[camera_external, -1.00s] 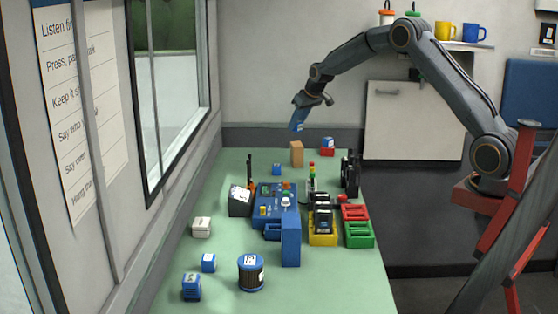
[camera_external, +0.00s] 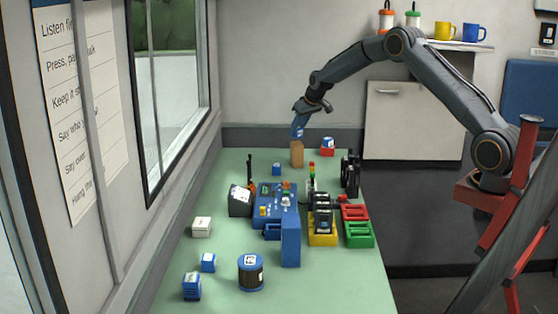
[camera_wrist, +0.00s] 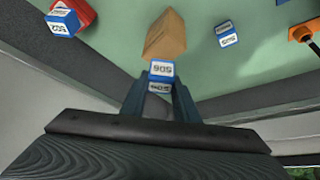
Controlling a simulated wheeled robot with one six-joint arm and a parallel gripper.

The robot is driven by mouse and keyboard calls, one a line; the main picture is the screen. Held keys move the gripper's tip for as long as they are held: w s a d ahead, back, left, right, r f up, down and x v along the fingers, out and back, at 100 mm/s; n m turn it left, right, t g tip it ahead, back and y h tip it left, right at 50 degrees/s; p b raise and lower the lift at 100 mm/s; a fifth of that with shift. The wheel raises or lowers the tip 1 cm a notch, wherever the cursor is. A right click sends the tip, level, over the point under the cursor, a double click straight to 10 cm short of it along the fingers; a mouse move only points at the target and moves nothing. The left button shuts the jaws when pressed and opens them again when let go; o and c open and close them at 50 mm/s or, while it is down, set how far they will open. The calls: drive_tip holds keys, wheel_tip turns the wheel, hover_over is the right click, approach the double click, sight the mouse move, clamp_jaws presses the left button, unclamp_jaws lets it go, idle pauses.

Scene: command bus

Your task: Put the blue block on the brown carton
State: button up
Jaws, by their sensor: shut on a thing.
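My gripper (camera_external: 304,118) is shut on a blue block (camera_external: 297,132) at the far end of the green table. In the wrist view the block (camera_wrist: 161,70) has a white label and sits between the fingertips. The brown carton (camera_external: 297,157) stands upright on the table right below the block. It also shows in the wrist view (camera_wrist: 166,38), just beyond the block. The block's lower edge is very close to the carton's top; I cannot tell whether they touch.
A blue block on a red one (camera_external: 327,150) stands right of the carton. Another small blue block (camera_external: 277,169) stands to its front left. A blue console (camera_external: 268,205) and coloured trays (camera_external: 357,228) fill the table's middle. The wall is close behind.

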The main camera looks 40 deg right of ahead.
sight(297, 135)
drive_tip(key=shift+f+p, duration=0.3)
drive_tip(key=shift+f, duration=1.1)
drive_tip(key=shift+f, duration=0.1)
drive_tip(key=shift+f, duration=0.1)
drive_tip(key=o, duration=1.1)
drive_tip(key=shift+r, duration=0.3)
drive_tip(key=b+v, duration=0.2)
drive_tip(key=v, duration=0.9)
drive_tip(key=shift+s+r, duration=0.25)
drive_tip(key=shift+r, duration=0.1)
